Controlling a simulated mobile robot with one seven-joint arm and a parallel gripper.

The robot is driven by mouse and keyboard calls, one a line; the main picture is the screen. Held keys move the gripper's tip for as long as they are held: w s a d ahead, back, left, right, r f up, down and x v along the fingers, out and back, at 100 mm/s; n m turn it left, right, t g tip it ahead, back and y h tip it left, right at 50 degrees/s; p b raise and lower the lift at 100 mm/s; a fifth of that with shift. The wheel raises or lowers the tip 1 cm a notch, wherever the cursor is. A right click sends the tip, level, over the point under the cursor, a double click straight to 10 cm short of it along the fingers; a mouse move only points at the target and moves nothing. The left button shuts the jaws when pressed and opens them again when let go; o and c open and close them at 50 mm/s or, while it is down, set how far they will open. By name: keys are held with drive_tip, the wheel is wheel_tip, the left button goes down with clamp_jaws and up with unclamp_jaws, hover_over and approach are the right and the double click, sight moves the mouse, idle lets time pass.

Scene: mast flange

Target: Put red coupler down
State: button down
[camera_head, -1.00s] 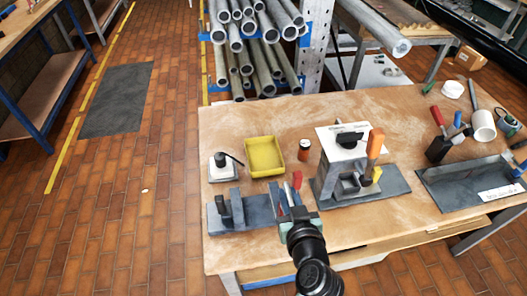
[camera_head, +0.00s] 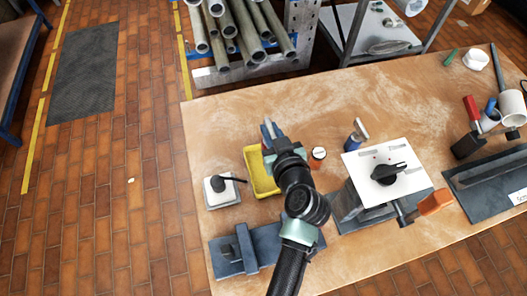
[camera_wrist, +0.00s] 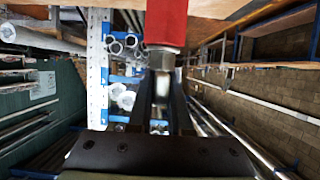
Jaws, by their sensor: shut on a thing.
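My gripper (camera_head: 268,130) is over the far part of the yellow tray (camera_head: 262,187) in the head view, and my arm covers much of the tray. In the wrist view my gripper (camera_wrist: 161,100) is shut on the red coupler (camera_wrist: 166,22). Its red body is at the top of that view, with a metal nut and stem leading down between the fingers.
A small black-and-white device (camera_head: 221,190) stands left of the tray and a white-capped jar (camera_head: 319,153) right of it. A white-topped box with a black knob (camera_head: 388,174) stands further right. A grey fixture (camera_head: 238,250) lies in front. The bench (camera_head: 240,115) is bare behind the tray.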

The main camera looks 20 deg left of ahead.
drive_tip(key=shift+w+a+f, duration=0.1)
drive_tip(key=shift+w, duration=0.1)
wheel_tip(320, 180, down, 5)
drive_tip(key=shift+r, duration=0.1)
drive_tip(key=shift+f, duration=2.35)
drive_tip(key=shift+f+b, duration=0.2)
drive_tip(key=shift+b, duration=0.25)
drive_tip(key=c, duration=0.8)
unclamp_jaws()
drive_tip(key=shift+s, duration=0.1)
drive_tip(key=shift+c, duration=0.2)
drive_tip(key=shift+r+p, duration=0.2)
drive_tip(key=shift+p, duration=0.1)
drive_tip(key=b+v, duration=0.1)
drive_tip(key=v, duration=0.6)
drive_tip(key=shift+s, duration=0.2)
